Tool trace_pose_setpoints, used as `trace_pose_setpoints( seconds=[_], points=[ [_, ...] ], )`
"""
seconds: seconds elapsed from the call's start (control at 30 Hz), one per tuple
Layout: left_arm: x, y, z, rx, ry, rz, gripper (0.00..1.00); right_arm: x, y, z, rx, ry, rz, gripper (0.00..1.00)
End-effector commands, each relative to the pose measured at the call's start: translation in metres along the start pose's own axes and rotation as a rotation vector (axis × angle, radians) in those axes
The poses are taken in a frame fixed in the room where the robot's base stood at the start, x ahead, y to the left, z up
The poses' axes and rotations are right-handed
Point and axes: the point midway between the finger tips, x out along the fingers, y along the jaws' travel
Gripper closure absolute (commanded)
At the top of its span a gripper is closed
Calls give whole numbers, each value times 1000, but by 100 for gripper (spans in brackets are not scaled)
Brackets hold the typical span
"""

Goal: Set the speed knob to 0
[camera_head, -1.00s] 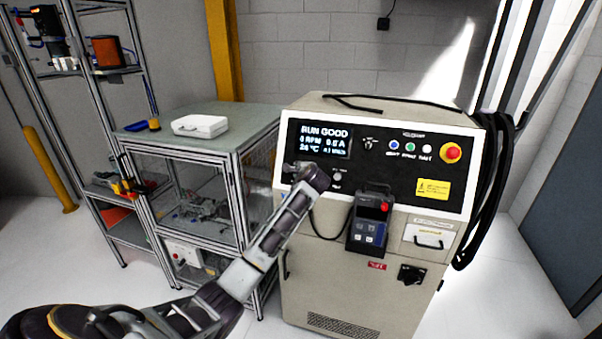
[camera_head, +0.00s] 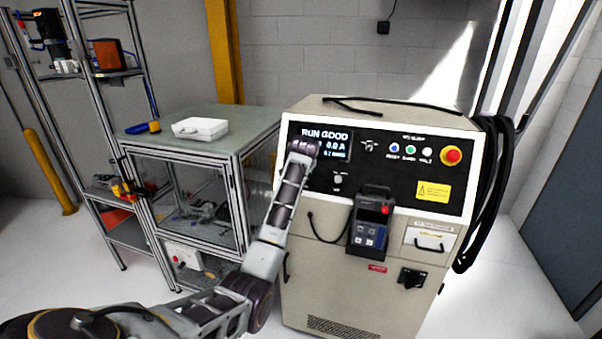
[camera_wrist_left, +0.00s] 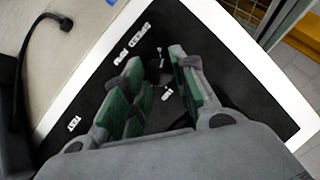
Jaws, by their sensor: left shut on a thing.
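The control panel (camera_head: 400,140) is the black front of a beige cabinet. Its display (camera_head: 337,150) reads RUN GOOD and 0.0 A; the lower left of its text is covered by my arm. In the head view my left gripper (camera_head: 300,155) is at the panel's left end, and its wrist hides the fingers and the speed knob. In the left wrist view the green-padded fingers of my left gripper (camera_wrist_left: 157,75) are shut on the dark speed knob (camera_wrist_left: 157,66), beside the SPEED label. The knob's pointer cannot be read. My right gripper is out of view.
A second knob (camera_head: 338,180) sits lower on the panel. A handheld pendant (camera_head: 370,220) hangs on the cabinet front, its cable looping left. A red emergency stop (camera_head: 452,155) is at the panel's right. A glass-sided bench (camera_head: 190,150) with a white case stands left.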

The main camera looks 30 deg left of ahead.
Motion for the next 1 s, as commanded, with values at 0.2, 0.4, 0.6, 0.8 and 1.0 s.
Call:
trace_pose_setpoints(
  seconds=[0.2,0.4,0.6,0.8,1.0],
  points=[
    [1,0,1,-164,-14,82,96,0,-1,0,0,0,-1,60],
    [1,-2,1,-271,-19,131,96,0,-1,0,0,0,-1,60],
    [2,-2,1,-325,-23,157,96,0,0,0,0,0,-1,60],
    [2,-2,2,-338,-24,163,96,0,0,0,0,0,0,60],
    [2,-2,1,-338,-24,162,96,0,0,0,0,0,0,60]
  ],
)
